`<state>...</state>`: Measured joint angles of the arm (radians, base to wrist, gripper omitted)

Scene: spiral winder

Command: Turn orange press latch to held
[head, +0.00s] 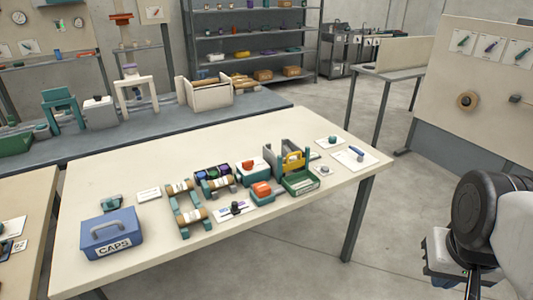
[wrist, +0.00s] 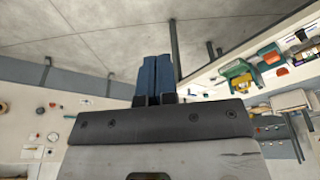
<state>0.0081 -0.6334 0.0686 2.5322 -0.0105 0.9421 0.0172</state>
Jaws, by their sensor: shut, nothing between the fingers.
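Two orange parts show on the table in the head view. One orange block (head: 262,189) sits on a teal base near the front.
The table (head: 115,180) also holds a blue CAPS box (head: 110,236), teal stands with tan rolls (head: 190,215), a green tray (head: 300,183) and a grey holder with a yellow part (head: 293,160). Floor lies open between the table and my arm.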

